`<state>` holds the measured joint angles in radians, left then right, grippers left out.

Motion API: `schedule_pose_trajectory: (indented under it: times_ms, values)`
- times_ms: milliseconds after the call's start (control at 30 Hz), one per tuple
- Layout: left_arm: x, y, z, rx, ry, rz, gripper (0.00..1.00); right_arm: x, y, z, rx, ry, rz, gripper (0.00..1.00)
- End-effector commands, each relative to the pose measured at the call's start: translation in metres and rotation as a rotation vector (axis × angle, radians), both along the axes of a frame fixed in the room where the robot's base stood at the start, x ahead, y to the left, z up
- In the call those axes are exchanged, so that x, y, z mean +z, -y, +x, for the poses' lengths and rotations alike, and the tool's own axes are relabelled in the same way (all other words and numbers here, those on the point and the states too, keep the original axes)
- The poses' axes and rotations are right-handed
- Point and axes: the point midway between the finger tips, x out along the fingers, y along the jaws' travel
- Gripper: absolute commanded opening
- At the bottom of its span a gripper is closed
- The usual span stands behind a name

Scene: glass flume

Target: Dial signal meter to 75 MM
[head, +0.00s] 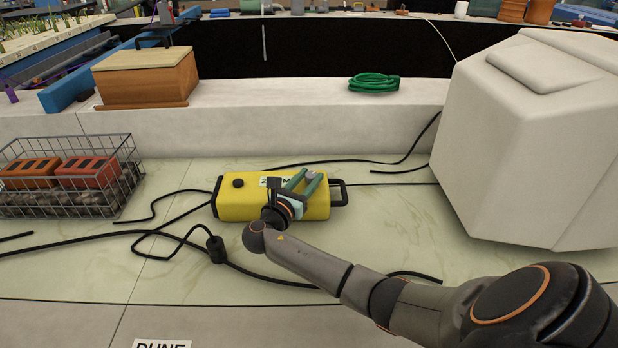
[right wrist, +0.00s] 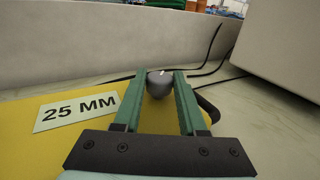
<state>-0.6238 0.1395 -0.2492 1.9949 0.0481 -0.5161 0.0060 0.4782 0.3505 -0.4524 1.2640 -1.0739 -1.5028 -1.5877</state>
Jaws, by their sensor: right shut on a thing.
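The signal meter is a yellow box (head: 240,208) with black ends, lying on the pale floor in the middle of the head view. Its yellow top (right wrist: 30,155) fills the lower left of the right wrist view. A white label (right wrist: 76,111) on it reads "25 MM"; in the head view my gripper partly covers this label. My right gripper (head: 307,181) is over the right half of the box. Its green fingers are shut on a rounded grey dial knob (right wrist: 159,86) with a small white mark near its top. My left gripper is not in view.
Black cables (head: 180,238) run across the floor around the box. A wire basket (head: 120,160) with orange bricks stands at left. A wooden box (head: 145,80) and a green coil (head: 374,83) sit on the ledge behind. A large pale block (head: 530,140) stands at right.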

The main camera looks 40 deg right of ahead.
Motion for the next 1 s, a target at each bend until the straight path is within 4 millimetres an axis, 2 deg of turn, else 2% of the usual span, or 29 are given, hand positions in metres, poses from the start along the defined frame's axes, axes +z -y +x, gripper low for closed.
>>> schedule_pose_trajectory:
  times_ms: [433, 467, 500, 733, 1000]
  values:
    - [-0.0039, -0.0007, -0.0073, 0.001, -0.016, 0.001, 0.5, 0.001, 0.0009, 0.0004, -0.013, 0.003, -0.001, 0.0]
    - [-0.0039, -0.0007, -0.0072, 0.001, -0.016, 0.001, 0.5, 0.0011, 0.0009, 0.0004, -0.013, 0.004, -0.001, 0.42]
    - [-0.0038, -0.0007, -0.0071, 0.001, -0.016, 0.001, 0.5, 0.0011, 0.001, 0.0004, -0.013, 0.003, -0.001, 0.46]
    - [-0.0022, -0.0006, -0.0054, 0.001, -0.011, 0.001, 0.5, 0.0007, 0.0007, 0.0003, -0.012, 0.002, 0.0, 0.71]
    - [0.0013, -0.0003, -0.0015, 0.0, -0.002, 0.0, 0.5, 0.0003, -0.001, -0.0003, -0.012, 0.001, 0.0, 0.71]
